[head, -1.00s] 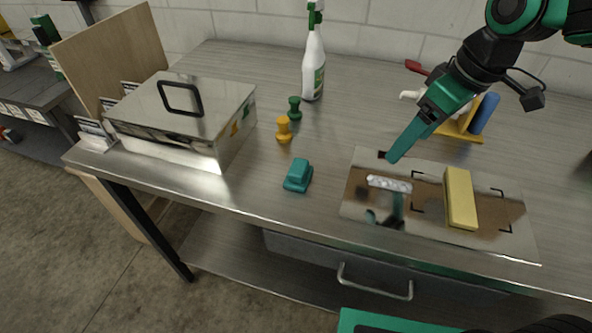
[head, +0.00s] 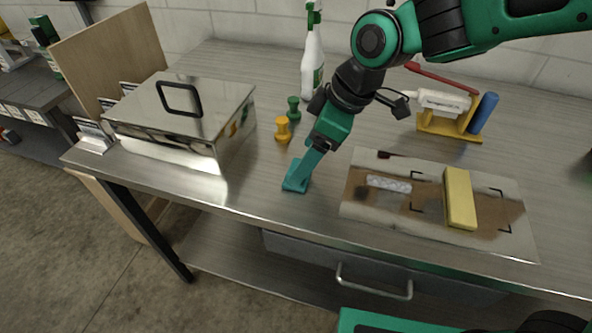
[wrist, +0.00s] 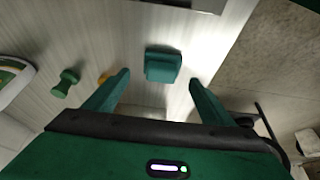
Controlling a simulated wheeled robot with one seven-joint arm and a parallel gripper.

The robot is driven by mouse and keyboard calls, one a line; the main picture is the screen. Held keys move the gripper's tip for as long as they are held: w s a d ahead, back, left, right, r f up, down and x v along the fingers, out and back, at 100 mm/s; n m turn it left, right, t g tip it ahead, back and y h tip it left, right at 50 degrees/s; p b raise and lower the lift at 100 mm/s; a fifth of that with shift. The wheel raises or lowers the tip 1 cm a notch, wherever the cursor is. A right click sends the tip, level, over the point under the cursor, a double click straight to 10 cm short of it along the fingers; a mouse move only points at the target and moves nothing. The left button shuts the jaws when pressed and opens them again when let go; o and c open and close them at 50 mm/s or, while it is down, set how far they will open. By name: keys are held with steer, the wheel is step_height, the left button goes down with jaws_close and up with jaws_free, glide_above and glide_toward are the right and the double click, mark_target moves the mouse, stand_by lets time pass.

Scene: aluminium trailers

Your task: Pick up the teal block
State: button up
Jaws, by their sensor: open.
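The teal block (wrist: 163,66) lies on the metal table, seen in the wrist view just beyond and between the two fingers. In the head view the teal block (head: 293,184) is partly hidden behind my gripper (head: 312,160), which points down at it. My gripper is open in the wrist view (wrist: 158,85), its two fingers apart with nothing held between them. I cannot tell from these views how high the fingertips are above the table.
A yellow peg (head: 283,130) and a green peg (head: 294,109) stand behind the block. A spray bottle (head: 312,75) is farther back. A steel box (head: 190,115) is left. The table's front edge is close.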

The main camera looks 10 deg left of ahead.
steer(key=x, duration=0.4)
steer(key=shift+a+f, duration=0.2)
steer(key=shift+f, duration=0.15)
steer(key=c, duration=1.2)
steer(key=shift+r, duration=0.1)
steer(key=shift+r, duration=0.6)
step_height(320, 180, up, 3)
steer(key=shift+f, duration=0.1)
steer(key=s+a+r, duration=0.2)
steer(key=s, duration=0.1)
steer(key=s+a+r, duration=0.2)
steer(key=s, duration=0.1)
steer(key=s+a+r, duration=0.2)
steer(key=s+r, duration=0.1)
steer(key=s, duration=0.1)
